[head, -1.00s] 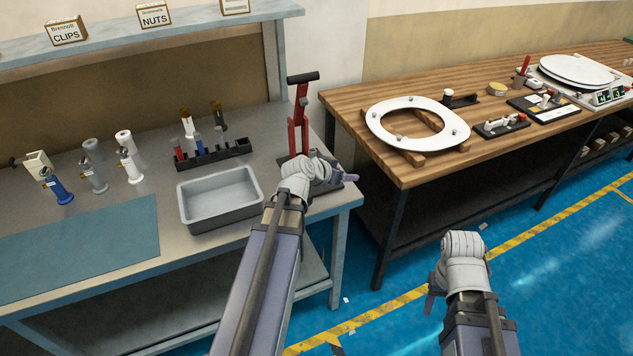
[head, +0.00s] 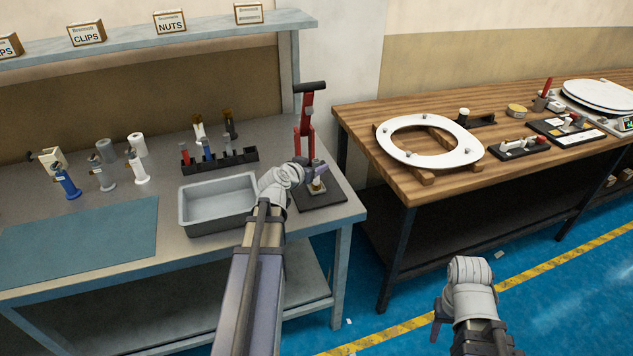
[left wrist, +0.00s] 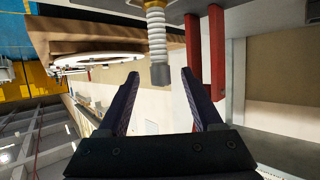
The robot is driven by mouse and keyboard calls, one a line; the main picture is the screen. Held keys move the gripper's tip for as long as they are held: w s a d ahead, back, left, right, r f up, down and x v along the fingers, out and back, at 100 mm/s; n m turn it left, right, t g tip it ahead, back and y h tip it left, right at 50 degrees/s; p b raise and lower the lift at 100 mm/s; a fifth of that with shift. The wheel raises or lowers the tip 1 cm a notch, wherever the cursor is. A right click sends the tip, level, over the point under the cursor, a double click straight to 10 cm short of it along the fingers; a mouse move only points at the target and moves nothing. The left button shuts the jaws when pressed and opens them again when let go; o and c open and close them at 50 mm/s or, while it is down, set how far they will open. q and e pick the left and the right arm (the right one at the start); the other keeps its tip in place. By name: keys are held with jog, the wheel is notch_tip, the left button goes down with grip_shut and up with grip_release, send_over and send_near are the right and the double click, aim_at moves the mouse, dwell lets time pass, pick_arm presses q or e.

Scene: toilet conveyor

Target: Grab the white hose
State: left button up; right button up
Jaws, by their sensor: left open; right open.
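The white ribbed hose (left wrist: 157,38) hangs into the top of the left wrist view, with a brass-coloured collar above it and a grey end lower down. Its grey end appears between my left gripper's fingertips (left wrist: 160,80), which are open and apart on both sides; I cannot tell the depth gap. In the head view my left gripper (head: 312,172) is at the red press (head: 306,122) on the grey bench. A small brass-and-white piece shows under it, mostly hidden. My right gripper (head: 438,318) is open and empty over the floor.
A grey metal tray (head: 190,232) lies left of the press. A black rack (head: 240,160) and several bottles stand behind on the bench. A wooden table (head: 400,185) with a white toilet seat (head: 465,155) is on the right. A gap separates bench and table.

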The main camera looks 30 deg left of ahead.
pick_arm(q)
jog(key=shift+w+f, duration=0.1)
jog(key=shift+w, duration=0.4)
jog(key=b+x, duration=0.1)
jog(key=x, duration=0.3)
jog(key=shift+w+a+b, duration=0.1)
jog(key=shift+w+b, duration=0.05)
jog(key=shift+b, duration=0.15)
jog(key=shift+c, duration=0.4)
grip_shut()
dwell(0.4)
